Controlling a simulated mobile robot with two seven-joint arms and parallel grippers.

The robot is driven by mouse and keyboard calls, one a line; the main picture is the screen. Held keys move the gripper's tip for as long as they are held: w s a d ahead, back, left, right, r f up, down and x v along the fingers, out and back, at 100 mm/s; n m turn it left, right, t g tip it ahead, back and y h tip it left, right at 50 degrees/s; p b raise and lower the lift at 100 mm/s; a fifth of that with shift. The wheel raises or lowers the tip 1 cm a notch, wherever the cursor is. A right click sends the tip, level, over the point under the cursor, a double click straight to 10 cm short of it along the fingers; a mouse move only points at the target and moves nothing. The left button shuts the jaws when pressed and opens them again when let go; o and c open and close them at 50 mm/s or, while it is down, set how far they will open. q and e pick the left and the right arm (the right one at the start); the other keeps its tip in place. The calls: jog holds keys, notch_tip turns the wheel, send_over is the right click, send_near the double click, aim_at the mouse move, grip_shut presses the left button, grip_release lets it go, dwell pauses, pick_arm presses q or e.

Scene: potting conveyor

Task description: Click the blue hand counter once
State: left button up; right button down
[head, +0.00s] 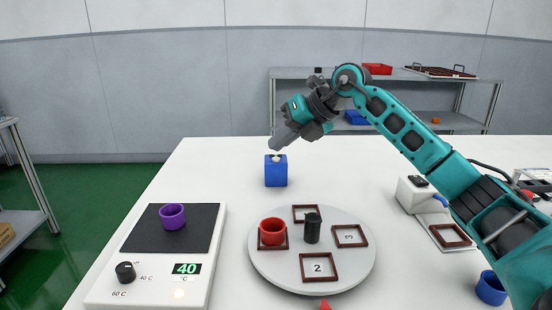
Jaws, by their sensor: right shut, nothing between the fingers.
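The blue hand counter (276,175) stands on the white table behind the round plate. A pale button shows on its top. My right gripper (275,146) comes in from the right, and its fingers are shut and empty. The fingertips point down and left, just above the counter's button. Whether they touch the button I cannot tell. My left gripper is not in view.
A round grey turntable (262,270) holds square frames, a red cup (272,232) and a dark cylinder (312,228). A white heating plate (205,275) with a purple cup (172,216) is at left. A blue cup (491,289) stands at right.

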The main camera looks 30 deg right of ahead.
jog(key=shift+f, duration=0.1)
jog(key=shift+f, duration=0.35)
jog(key=shift+f, duration=0.45)
dwell(0.8)
jog(key=shift+r, duration=0.15)
jog(key=shift+r+p, duration=0.75)
